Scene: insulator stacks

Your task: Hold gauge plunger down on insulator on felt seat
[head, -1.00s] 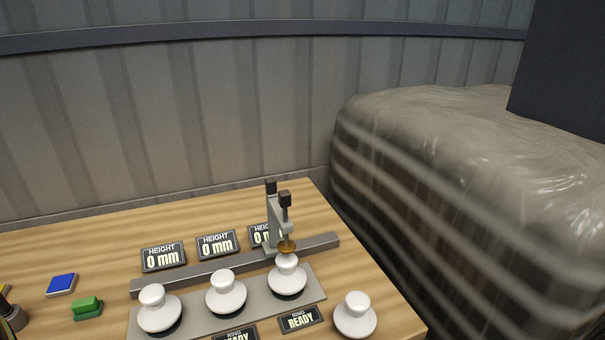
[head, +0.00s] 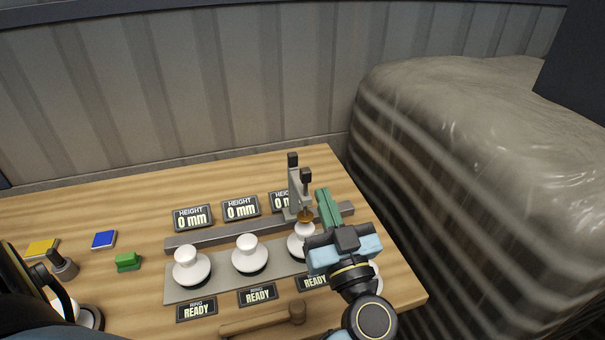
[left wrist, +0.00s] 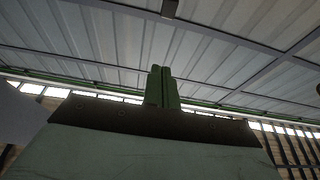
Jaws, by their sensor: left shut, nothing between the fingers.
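The gauge (head: 295,190) is a grey stand on the rail, with a black-capped plunger (head: 306,176) and a brass foot (head: 305,216). The foot is over the rightmost white insulator (head: 298,243) on the grey strip; I cannot tell whether they touch. My left gripper (head: 323,193) is shut and empty, its green fingers just right of the gauge and partly covering that insulator. The shut fingers also show in the left wrist view (left wrist: 162,72), against the ceiling. The felt seat under the insulator is mostly hidden. My right gripper is not in view.
Two more insulators (head: 191,267) (head: 250,254) sit on the grey strip (head: 180,293). Height displays (head: 192,218) read 0 mm behind the rail (head: 222,234); ring displays (head: 257,295) read READY. A wooden mallet (head: 263,320) lies in front. Another insulator (head: 377,273) is mostly hidden by my arm.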

